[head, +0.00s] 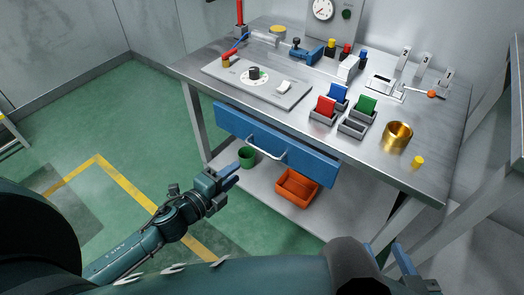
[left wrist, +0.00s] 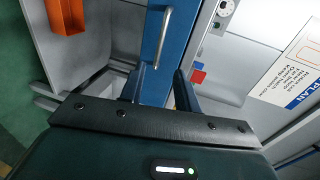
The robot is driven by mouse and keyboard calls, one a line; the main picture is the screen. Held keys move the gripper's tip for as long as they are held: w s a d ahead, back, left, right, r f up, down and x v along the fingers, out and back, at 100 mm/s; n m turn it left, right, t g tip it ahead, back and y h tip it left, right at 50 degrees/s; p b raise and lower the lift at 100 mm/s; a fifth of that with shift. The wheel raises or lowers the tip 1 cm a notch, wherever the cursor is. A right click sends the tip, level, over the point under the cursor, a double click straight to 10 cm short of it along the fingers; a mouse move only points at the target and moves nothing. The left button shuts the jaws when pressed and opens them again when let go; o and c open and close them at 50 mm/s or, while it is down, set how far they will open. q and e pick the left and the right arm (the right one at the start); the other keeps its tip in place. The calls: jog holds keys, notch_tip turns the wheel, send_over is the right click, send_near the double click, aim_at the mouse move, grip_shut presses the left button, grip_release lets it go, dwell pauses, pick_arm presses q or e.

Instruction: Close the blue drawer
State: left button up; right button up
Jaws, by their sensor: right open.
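The blue drawer (head: 310,160) is under the workbench's front edge, with a pale bar handle (head: 264,153) on its face. Its inside does not show, and I cannot tell exactly how far out it stands. My left gripper (head: 236,176) is open and empty, in front of and below the handle, apart from it. In the left wrist view, the drawer face (left wrist: 178,45) and its handle (left wrist: 163,38) lie ahead, beyond the spread fingers (left wrist: 157,88). My right gripper (head: 388,252) is open at the lower right, away from the drawer; no held thing shows.
The workbench (head: 205,68) carries a dial panel (head: 262,84), colored cards in holders and a brass cup (head: 397,136).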

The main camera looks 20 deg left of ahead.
pick_arm(q)
jog(key=b+x, duration=0.1)
jog(key=x, duration=1.1)
jog(key=shift+c, duration=0.3)
grip_shut()
